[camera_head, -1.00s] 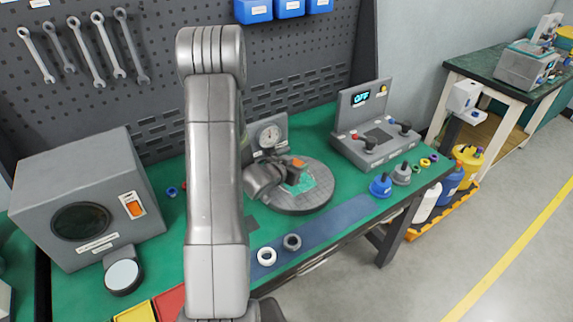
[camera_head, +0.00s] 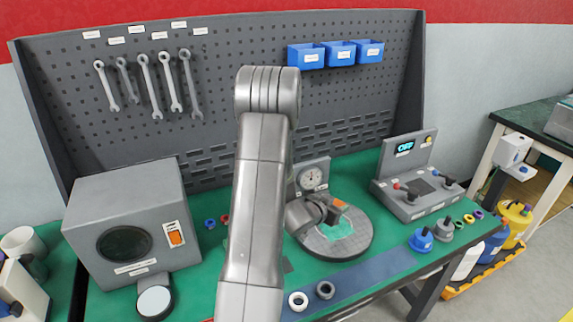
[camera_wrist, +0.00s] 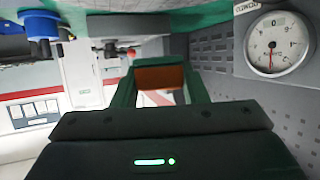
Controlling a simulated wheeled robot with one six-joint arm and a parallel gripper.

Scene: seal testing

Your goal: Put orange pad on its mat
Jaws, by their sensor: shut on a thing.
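My gripper (camera_head: 333,212) is shut on a small orange pad (camera_head: 339,204) above the grey round plate (camera_head: 358,246) on the green bench. In the wrist view the orange pad (camera_wrist: 160,77) sits between the two green fingers of my gripper (camera_wrist: 160,82). A teal patch (camera_head: 338,231) shows on the plate beneath the pad. I cannot make out an orange mat in the current views. My arm hides part of the bench to the left of the plate.
A dial gauge (camera_head: 309,176) stands right behind the plate and also shows in the wrist view (camera_wrist: 278,44). A grey control box (camera_head: 415,190) reading OFF is to the right. A grey chamber (camera_head: 130,220) is at the left. Rings (camera_head: 298,300) lie near the front.

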